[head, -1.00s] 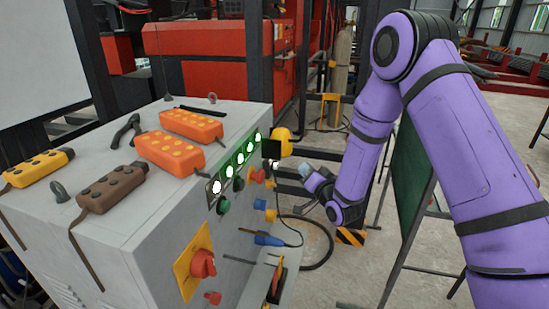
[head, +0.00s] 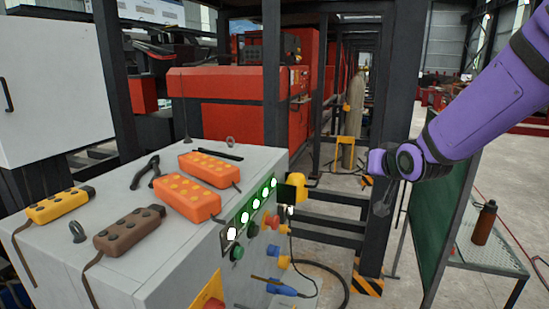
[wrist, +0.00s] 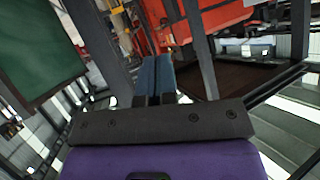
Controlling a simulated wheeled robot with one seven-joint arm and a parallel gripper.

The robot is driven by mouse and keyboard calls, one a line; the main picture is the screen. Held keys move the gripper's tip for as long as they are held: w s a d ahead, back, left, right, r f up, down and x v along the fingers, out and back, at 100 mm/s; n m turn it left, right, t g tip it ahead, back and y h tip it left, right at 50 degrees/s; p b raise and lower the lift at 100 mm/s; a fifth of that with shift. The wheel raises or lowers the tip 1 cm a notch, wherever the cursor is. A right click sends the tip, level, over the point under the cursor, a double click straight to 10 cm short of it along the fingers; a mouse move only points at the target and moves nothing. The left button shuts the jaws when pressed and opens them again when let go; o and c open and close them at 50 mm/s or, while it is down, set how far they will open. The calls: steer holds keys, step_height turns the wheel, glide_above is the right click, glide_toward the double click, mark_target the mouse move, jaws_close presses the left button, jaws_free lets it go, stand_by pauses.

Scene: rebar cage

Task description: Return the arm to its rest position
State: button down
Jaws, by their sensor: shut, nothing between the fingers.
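My gripper (head: 381,204) is at the end of my purple arm on the right of the head view, small and dark there. It hangs in the air in front of a dark upright post, to the right of the grey control cabinet (head: 190,262). In the wrist view its two blue-grey fingers (wrist: 154,75) lie side by side, shut with nothing between them. It touches nothing that I can see.
Orange (head: 187,199), yellow and brown pendants lie on the cabinet top, with black pliers (head: 146,172). A green board (head: 440,235) stands close to the right of my gripper. A bottle (head: 484,223) stands on a mesh table (head: 485,262). Red machinery is behind.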

steer(key=s+d+r+g, duration=0.2)
steer(key=s, duration=0.8)
steer(key=s+d+r+g+h, duration=0.1)
steer(key=s+d+r+g, duration=0.1)
steer(key=s, duration=0.9)
steer(key=s+d+r+g+h, duration=0.1)
steer(key=s+d+r+g, duration=0.1)
steer(key=s, duration=0.9)
steer(key=shift+n+g, duration=0.4)
steer(key=shift+g, duration=0.1)
